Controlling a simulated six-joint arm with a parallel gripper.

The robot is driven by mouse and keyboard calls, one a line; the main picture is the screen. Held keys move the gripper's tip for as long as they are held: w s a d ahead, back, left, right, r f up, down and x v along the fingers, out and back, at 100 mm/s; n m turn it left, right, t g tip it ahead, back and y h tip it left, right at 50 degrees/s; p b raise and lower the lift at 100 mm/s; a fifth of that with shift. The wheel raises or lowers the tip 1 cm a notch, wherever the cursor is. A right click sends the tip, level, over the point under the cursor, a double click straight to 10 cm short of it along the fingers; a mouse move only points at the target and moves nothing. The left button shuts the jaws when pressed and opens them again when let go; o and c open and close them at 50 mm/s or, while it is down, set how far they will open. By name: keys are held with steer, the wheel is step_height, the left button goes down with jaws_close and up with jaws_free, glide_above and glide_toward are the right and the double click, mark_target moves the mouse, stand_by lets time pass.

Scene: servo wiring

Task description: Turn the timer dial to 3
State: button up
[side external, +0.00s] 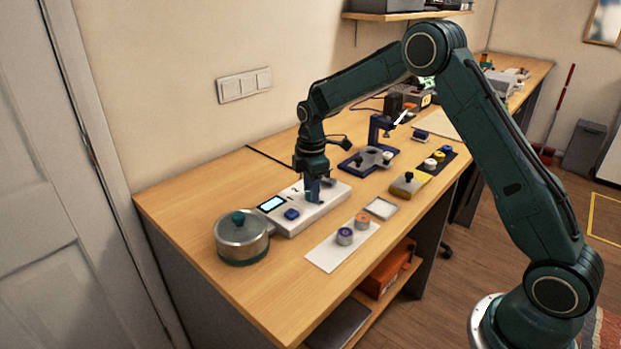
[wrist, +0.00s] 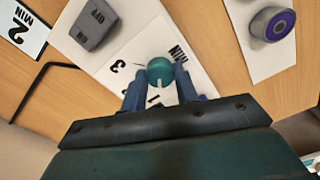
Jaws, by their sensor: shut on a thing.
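The timer dial (wrist: 158,70) is a round teal knob on a white panel (wrist: 125,38). Its white pointer mark faces down in the wrist view, towards the printed 1. The printed 3 is to the dial's left and MIN to its upper right. My gripper (wrist: 160,84) has its blue fingers shut on either side of the dial. In the side external view my gripper (side external: 313,199) points down at the white panel unit (side external: 325,207), and the dial is hidden there.
A pot with a teal-knobbed lid (side external: 242,238) stands left of the unit. A white sheet with two rolls (side external: 328,258) lies in front. A blue stand (side external: 378,130) is behind right.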

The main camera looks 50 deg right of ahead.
steer(key=shift+m, duration=0.4)
steer(key=m, duration=0.8)
steer(key=shift+m, duration=0.4)
steer(key=m, duration=1)
steer(key=o, duration=1)
